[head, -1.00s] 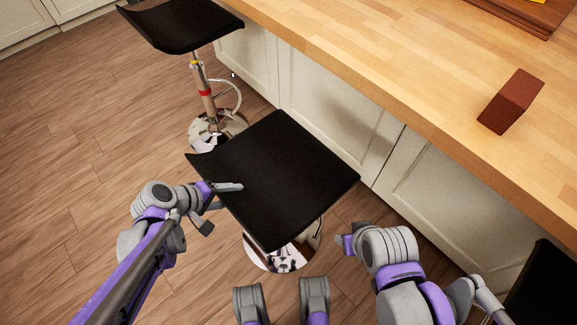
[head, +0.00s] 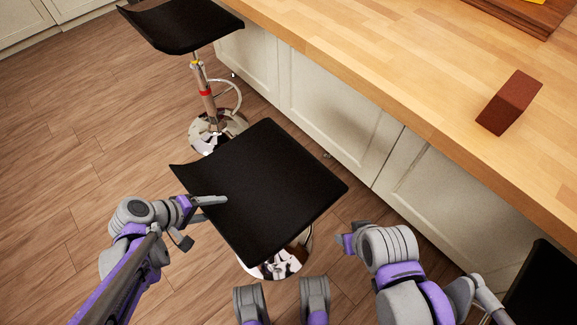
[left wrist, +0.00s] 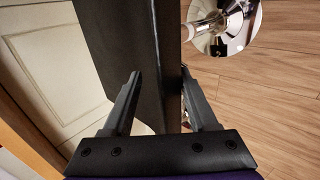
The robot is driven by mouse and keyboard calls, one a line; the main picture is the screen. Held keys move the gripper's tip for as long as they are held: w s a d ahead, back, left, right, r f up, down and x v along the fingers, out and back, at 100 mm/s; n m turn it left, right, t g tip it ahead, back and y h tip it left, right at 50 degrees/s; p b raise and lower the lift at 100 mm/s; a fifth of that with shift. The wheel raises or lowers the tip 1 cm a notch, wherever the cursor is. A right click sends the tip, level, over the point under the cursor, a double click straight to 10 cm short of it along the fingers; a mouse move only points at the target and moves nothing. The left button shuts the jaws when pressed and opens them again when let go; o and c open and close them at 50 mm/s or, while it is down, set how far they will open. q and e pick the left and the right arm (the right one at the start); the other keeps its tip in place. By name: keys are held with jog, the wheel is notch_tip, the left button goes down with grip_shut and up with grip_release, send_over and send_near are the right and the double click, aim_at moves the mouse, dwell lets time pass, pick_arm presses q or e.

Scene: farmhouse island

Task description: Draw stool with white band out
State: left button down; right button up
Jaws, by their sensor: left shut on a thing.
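The near stool's black seat (head: 265,185) is in the middle of the head view, with its chrome base (head: 275,265) partly showing below. In the left wrist view the seat (left wrist: 140,40) runs between the fingers of the left gripper (left wrist: 160,80). My right gripper (head: 352,240) is right of the stool, apart from it; its jaw opening is unclear.
Another black stool (head: 185,25) with red and yellow bands stands at the back left. A dark seat (head: 545,285) shows at the lower right. The wooden island top (head: 400,75) with a red-brown block (head: 510,102) and pale panels (head: 330,110) bounds the right. Floor (head: 60,180) at left is clear.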

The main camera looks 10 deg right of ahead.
pick_arm(q)
jog(key=s+a, duration=0.3)
jog(key=a, duration=0.2)
jog(key=shift+s+f, duration=0.25)
grip_release()
jog(key=shift+w, duration=0.1)
jog(key=shift+r, duration=0.15)
jog(key=s+a+r+p, duration=0.4)
jog(key=s+a+r, duration=0.1)
jog(key=a, duration=0.3)
jog(key=s+a+r+p, duration=0.4)
jog(key=s+a+r, duration=0.1)
jog(key=a, duration=0.4)
jog(key=shift+s+r+p, duration=0.25)
jog(key=shift+s+p, duration=0.1)
jog(key=shift+s, duration=0.35)
dwell(1.2)
jog(key=shift+d, duration=0.1)
dwell(0.3)
